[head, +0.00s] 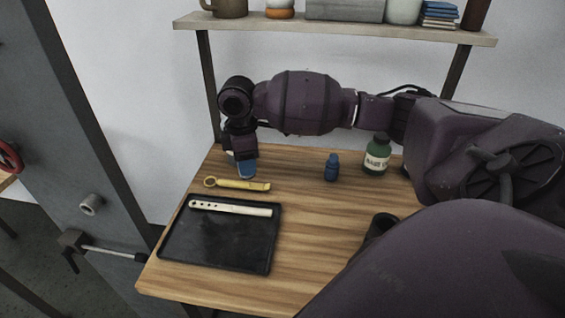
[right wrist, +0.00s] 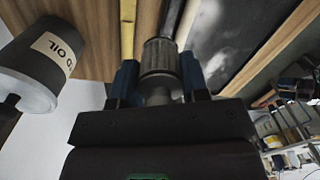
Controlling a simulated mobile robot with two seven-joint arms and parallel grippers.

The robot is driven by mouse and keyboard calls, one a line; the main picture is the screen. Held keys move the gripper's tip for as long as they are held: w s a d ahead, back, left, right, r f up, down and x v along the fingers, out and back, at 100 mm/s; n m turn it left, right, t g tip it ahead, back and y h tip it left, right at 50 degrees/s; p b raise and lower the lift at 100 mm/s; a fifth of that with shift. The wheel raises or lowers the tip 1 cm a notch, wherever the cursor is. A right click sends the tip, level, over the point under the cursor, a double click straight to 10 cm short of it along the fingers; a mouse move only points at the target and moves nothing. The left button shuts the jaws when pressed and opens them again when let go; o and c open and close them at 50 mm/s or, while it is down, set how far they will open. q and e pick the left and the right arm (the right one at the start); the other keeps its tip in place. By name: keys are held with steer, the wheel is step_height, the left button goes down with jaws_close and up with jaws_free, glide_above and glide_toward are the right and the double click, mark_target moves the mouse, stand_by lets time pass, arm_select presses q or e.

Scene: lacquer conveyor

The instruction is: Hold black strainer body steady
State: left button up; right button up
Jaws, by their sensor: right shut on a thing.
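The black strainer body (right wrist: 160,57) shows in the right wrist view as a dark, ribbed cylinder with a narrower shaft running up from it. My right gripper (right wrist: 159,82) has its two blue fingers on either side of it and is shut on it. In the head view my right gripper (head: 243,168) points down over the far left part of the wooden table, just behind a yellow tool. The strainer body cannot be made out there, hidden by the gripper. My left gripper is not in view.
A yellow tool (head: 237,184) lies before the gripper. A black tray (head: 215,240) holds a cream strip with holes (head: 230,208). A blue bottle (head: 332,168) and a green labelled oil bottle (head: 377,155) stand to the right. A shelf (head: 335,29) hangs behind.

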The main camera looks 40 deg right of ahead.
steer(key=w+d+n+b, duration=0.3)
steer(key=d+n, duration=1.1)
steer(key=shift+d+b, duration=0.3)
steer(key=shift+b, duration=0.1)
steer(key=shift+r, duration=0.1)
step_height(320, 180, down, 9)
steer(key=shift+r, duration=0.2)
steer(key=shift+f, duration=0.55)
steer(key=shift+f, duration=0.1)
